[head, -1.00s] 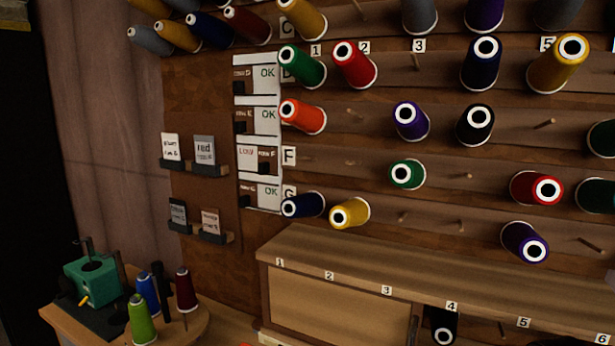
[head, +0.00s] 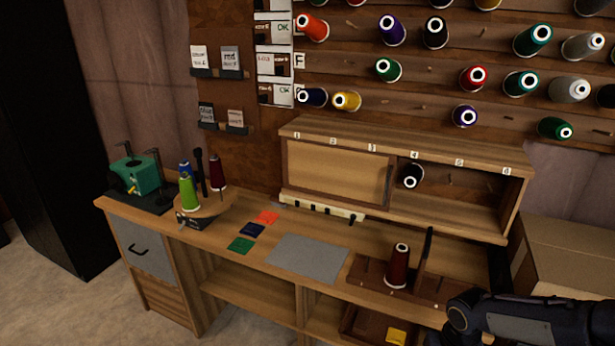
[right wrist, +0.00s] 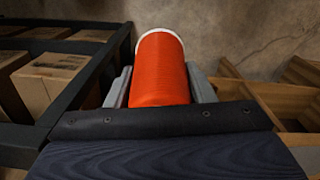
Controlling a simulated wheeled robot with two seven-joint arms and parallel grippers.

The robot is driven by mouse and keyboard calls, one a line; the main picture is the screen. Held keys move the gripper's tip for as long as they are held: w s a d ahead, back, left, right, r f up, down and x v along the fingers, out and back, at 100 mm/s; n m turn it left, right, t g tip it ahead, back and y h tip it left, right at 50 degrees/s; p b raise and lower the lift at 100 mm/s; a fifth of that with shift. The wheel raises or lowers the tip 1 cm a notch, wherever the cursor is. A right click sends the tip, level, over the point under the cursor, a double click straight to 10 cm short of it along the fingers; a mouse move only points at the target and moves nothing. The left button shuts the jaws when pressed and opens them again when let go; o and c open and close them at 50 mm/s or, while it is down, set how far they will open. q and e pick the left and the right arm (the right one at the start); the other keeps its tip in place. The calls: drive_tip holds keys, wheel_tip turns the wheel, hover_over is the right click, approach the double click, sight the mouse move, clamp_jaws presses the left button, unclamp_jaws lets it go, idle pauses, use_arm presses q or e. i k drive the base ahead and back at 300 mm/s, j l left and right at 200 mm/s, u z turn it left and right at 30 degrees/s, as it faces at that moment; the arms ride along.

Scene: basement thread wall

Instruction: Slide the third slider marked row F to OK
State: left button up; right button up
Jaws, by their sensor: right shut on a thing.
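The row F slider (head: 285,65) is a dark block in the third white panel from the top of a column on the thread wall, beside the letter F. It sits at the right of its panel, and red LOW lettering shows at the left. The panels above and below show OK with their dark blocks at the left. My right gripper (right wrist: 161,88) is shut on an orange thread spool (right wrist: 160,70) in the right wrist view. In the head view my right arm is at the bottom right, far from the slider. My left gripper is not in view.
A workbench (head: 215,255) stands below the wall with a grey mat (head: 307,258), coloured swatches, a teal machine (head: 135,175) and several spools. A numbered cubby shelf (head: 340,170) sits at its back. A cardboard box (head: 565,260) is at the right. Open floor lies at the lower left.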

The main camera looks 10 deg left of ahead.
sight(282, 63)
drive_tip(key=j+z, duration=0.15)
drive_tip(key=z, duration=0.2)
drive_tip(key=j+z, duration=0.4)
drive_tip(key=z, duration=0.25)
drive_tip(key=j+z, duration=0.1)
drive_tip(key=j, duration=0.4)
drive_tip(key=k+j+z, duration=0.15)
drive_tip(key=j, duration=0.3)
drive_tip(key=j+z, duration=0.1)
drive_tip(key=j, duration=0.4)
drive_tip(key=k+j+z, duration=0.1)
drive_tip(key=j, duration=0.35)
drive_tip(key=k+j+z, duration=0.1)
drive_tip(key=j, duration=0.35)
